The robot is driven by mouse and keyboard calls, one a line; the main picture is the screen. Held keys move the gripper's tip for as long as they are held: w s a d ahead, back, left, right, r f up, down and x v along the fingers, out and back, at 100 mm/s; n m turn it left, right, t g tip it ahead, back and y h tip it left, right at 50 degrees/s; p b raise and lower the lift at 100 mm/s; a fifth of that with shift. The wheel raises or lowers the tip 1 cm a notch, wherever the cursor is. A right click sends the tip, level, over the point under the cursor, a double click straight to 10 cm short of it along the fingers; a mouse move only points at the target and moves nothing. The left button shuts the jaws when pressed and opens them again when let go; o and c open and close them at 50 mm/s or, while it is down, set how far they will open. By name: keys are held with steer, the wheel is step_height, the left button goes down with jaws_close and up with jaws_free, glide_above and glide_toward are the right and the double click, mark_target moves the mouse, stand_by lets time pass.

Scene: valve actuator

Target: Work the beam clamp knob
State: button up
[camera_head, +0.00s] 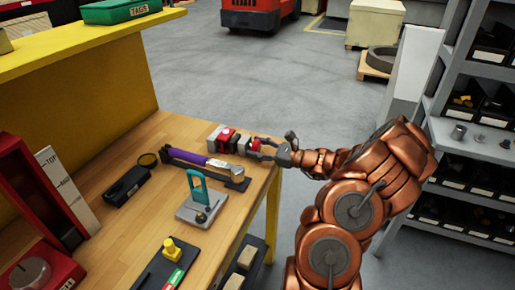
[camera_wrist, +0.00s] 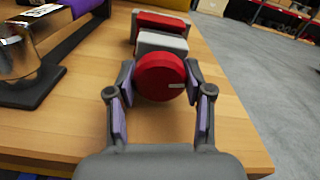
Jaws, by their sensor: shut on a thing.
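The knob (camera_wrist: 161,78) is a red disc with a short white mark at its right side, facing me in the wrist view. It sits on the near end of a grey block (camera_wrist: 160,43), with a red part (camera_wrist: 160,22) behind it. In the head view this red and grey device (camera_head: 225,140) lies near the table's right edge. My gripper (camera_wrist: 160,88) is shut on the knob, one finger at its left and one at its right. In the head view my gripper (camera_head: 268,150) reaches in from the right, and the knob is partly hidden there.
On the wooden table (camera_head: 140,215), a purple-handled tool (camera_head: 190,157) lies beside the device. A grey plate with a teal handle (camera_head: 194,187) stands nearer. A red housing (camera_head: 30,200) is at the left. Shelving (camera_head: 470,140) stands at the right; open floor lies beyond the table.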

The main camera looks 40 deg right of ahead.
steer(key=shift+r+p, duration=0.1)
steer(key=shift+p, duration=0.2)
steer(key=m+p, duration=0.2)
steer(key=p, duration=0.1)
steer(key=shift+r+m+p, duration=0.15)
steer(key=shift+m+p, duration=0.15)
steer(key=m+p, duration=0.3)
steer(key=shift+p, duration=0.35)
steer(key=shift+f+m+p, duration=0.25)
steer(key=shift+m+p, duration=0.2)
steer(key=shift+m, duration=0.65)
steer(key=o, duration=1.2)
steer(key=shift+s, duration=0.1)
